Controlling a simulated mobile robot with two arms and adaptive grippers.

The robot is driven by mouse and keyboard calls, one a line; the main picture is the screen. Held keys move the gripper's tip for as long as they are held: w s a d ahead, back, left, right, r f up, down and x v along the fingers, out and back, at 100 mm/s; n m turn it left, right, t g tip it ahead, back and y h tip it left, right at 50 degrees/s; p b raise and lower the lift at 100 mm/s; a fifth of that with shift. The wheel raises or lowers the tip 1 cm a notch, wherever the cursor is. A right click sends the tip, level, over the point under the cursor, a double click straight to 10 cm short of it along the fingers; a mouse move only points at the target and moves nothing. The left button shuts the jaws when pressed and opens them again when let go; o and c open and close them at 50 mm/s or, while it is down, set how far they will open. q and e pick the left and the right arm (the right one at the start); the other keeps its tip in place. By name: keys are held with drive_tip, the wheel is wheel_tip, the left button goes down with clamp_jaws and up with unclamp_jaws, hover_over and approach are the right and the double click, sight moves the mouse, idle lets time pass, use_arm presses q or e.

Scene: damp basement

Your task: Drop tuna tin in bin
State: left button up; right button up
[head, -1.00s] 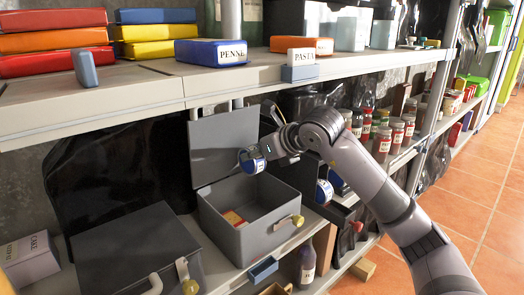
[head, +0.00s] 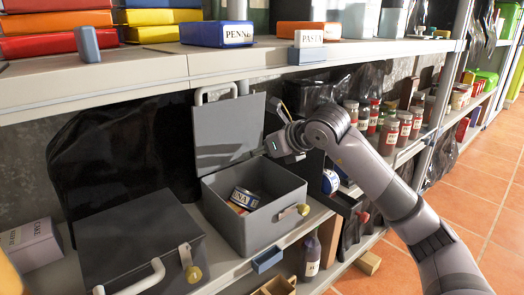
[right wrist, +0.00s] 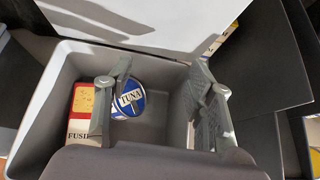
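The tuna tin (head: 243,198), with a blue and white label, lies inside the open grey bin (head: 262,232). In the right wrist view the tin (right wrist: 128,98) rests in the bin (right wrist: 57,105) beside a FUSILLI box (right wrist: 82,118). The bin's lid (head: 228,132) stands raised behind it. My right gripper (head: 275,146) is over the bin's back right part, above the tin and apart from it. In the right wrist view its two fingers (right wrist: 163,72) are spread with nothing gripped between them. My left gripper is not in view.
A closed grey bin (head: 138,245) stands left of the open one. A second blue and white tin (head: 330,181) is to the right. The upper shelf (head: 150,68), holding pasta boxes, overhangs the bins. Jars (head: 389,135) stand farther right.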

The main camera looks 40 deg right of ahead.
drive_tip(key=shift+o, duration=0.2)
drive_tip(key=v, duration=1.2)
idle(0.5)
